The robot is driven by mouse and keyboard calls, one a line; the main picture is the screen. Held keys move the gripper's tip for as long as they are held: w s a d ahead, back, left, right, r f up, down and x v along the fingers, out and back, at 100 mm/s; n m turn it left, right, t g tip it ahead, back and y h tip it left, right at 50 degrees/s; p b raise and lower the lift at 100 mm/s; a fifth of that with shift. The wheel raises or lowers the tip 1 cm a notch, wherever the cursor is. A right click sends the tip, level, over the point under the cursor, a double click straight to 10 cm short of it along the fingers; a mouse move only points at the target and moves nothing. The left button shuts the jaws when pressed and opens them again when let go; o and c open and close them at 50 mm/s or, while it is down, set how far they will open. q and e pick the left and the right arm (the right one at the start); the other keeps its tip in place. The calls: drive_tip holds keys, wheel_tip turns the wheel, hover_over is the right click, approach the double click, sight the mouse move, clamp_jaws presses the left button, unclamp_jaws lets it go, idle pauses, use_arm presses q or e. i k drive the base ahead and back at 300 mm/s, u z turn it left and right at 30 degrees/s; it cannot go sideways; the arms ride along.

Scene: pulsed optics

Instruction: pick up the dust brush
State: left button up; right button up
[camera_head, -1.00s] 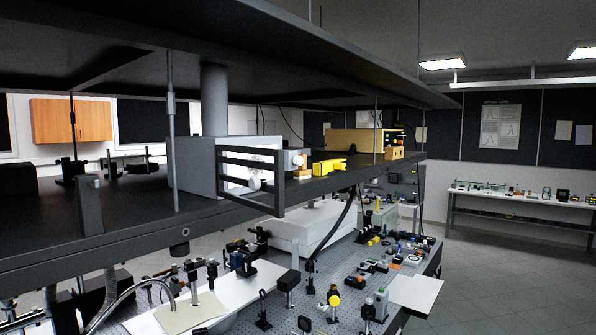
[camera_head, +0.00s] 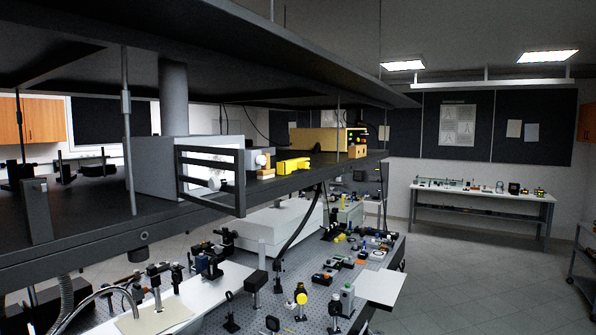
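I cannot make out a dust brush in the head view. Many small items stand on the optical table (camera_head: 290,268), too small to tell apart, and the brush could be among them or hidden. Neither of my grippers shows in the picture.
A dark overhead shelf (camera_head: 100,222) runs across the left, carrying a grey box (camera_head: 155,165) and yellow devices (camera_head: 293,166). A white box (camera_head: 262,232) stands on the optical table. A side bench (camera_head: 480,192) stands at the far wall. The tiled floor (camera_head: 450,275) at right is clear.

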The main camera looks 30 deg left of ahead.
sight(266, 173)
drive_tip(key=z, duration=0.15)
drive_tip(key=i, duration=3.5)
drive_tip(key=u, duration=2.75)
